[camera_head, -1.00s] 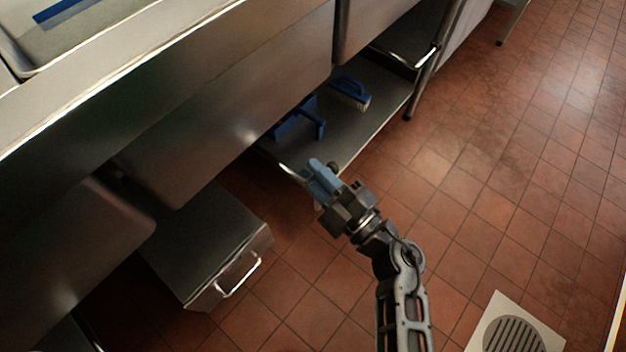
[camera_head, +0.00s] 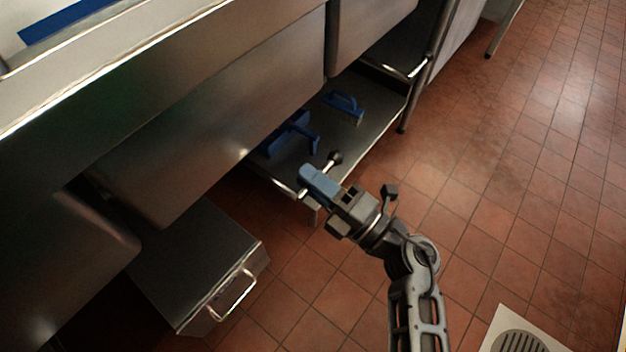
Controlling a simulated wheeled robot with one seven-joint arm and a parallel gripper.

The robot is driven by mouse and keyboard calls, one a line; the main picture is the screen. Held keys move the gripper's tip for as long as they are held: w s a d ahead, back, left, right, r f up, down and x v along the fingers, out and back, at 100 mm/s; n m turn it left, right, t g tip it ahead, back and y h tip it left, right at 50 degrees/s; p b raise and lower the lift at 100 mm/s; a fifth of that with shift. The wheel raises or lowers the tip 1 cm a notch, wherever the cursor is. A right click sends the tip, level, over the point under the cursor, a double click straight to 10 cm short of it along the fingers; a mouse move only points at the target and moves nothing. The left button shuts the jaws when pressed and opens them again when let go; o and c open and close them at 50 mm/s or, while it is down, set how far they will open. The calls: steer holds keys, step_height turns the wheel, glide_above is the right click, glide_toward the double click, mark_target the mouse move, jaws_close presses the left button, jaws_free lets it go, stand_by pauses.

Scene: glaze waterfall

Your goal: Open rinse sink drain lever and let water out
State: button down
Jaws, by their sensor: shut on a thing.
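The drain lever is a thin metal rod with a black ball knob (camera_head: 335,157), low in front of the sink undersides. My gripper (camera_head: 318,182), with blue finger pads, is shut on the rod below the knob. The knob sticks out up and to the right of the fingers, and a short piece of rod shows at their lower left. The lever's pivot and the drain are hidden. A steel sink bowl (camera_head: 225,125) hangs to the upper left of my gripper. No flowing water is visible.
A steel undershelf (camera_head: 350,135) behind my gripper holds a blue brush (camera_head: 343,103) and a blue bracket-like item (camera_head: 293,135). A steel box with a handle (camera_head: 232,296) stands at lower left. Open tiled floor lies right, with a floor drain (camera_head: 520,343) at the bottom.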

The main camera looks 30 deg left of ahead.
stand_by(0.4)
steer(key=c, duration=1.2)
jaws_free()
steer(key=p+v, duration=0.1)
steer(key=v, duration=0.7)
